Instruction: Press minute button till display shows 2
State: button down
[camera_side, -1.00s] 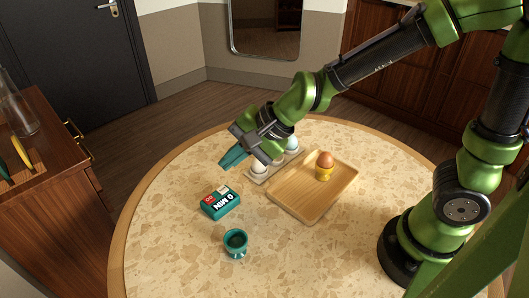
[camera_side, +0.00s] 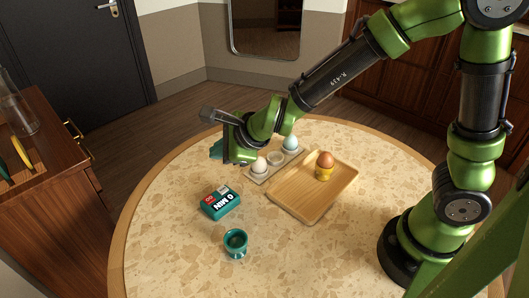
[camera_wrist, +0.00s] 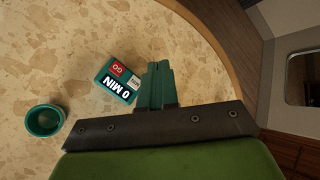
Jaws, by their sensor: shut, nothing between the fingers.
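A teal timer box (camera_side: 220,207) lies on the round table. Its display (camera_wrist: 116,91) reads "0 MIN". Next to the display are a red button marked "GO" (camera_wrist: 117,69) and a small pale button (camera_wrist: 134,82) with lettering too small to read. My gripper (camera_side: 214,151), with teal fingers, is above the table, behind the timer and apart from it. In the wrist view its fingers (camera_wrist: 159,66) are shut together with nothing between them, just right of the timer and partly over its edge in the picture.
An empty teal cup (camera_side: 236,244) stands in front of the timer. The table's left front is clear.

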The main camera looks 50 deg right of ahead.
aim_at(225, 191)
jog(key=shift+f, duration=4.25)
jog(key=shift+f, duration=0.45)
jog(key=shift+f, duration=0.35)
jog(key=shift+r, duration=0.8)
jog(key=shift+r, duration=2.5)
